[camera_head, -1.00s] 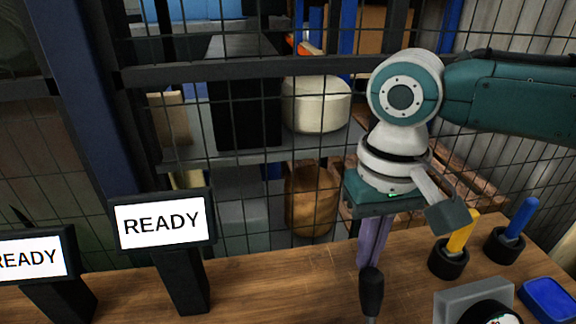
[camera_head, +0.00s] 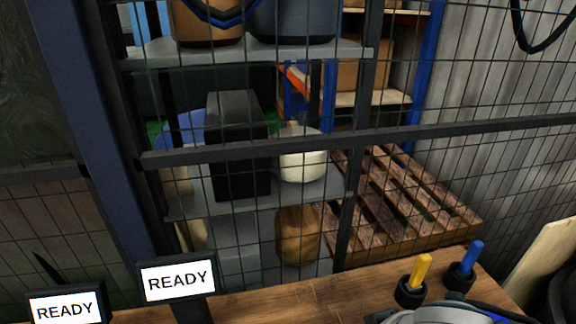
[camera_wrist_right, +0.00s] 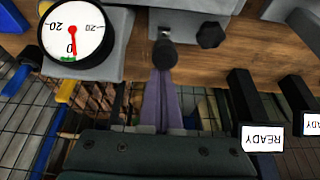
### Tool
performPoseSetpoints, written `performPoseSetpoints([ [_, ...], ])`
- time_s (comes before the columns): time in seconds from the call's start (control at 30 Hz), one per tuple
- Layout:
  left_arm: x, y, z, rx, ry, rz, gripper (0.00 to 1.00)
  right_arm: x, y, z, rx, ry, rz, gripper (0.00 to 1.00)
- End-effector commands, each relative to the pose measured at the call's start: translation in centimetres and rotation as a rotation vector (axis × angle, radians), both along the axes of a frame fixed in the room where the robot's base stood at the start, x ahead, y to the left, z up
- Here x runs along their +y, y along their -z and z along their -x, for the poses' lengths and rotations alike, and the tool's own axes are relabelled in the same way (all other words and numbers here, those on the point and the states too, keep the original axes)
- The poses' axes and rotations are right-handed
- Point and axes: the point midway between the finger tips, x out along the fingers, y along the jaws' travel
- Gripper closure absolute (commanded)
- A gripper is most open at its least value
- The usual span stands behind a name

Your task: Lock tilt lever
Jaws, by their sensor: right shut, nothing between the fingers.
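The black-handled lever (camera_wrist_right: 164,52) shows in the right wrist view, just beyond my right gripper's fingertips. My right gripper (camera_wrist_right: 162,72) has its two purple fingers together and empty; its tips are at or very near the black handle, and I cannot tell if they touch. A round dial (camera_wrist_right: 73,35) with a red needle near 0 and a green band sits left of the lever. In the head view neither gripper shows and the lever is out of frame. My left gripper is in no view.
A black star knob (camera_wrist_right: 210,35) is right of the lever. READY screens (camera_head: 178,281) (camera_head: 65,307) stand at the bench's left. Yellow (camera_head: 421,270) and blue (camera_head: 472,253) handles stand in black holders on the wooden bench (camera_head: 300,299). A mesh fence (camera_head: 260,157) runs behind the bench.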

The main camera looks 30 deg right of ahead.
Motion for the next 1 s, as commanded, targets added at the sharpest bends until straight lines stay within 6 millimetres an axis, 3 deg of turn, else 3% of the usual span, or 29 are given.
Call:
performPoseSetpoints([
  [0.4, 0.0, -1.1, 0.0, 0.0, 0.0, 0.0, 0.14, 0.5, 0.6, 2.0, 0.005, 0.0, 0.0, 1.0],
  [1.0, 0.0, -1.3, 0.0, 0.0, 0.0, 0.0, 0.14, 0.5, 0.7, 2.4, 0.016, 0.0, -0.001, 1.0],
])
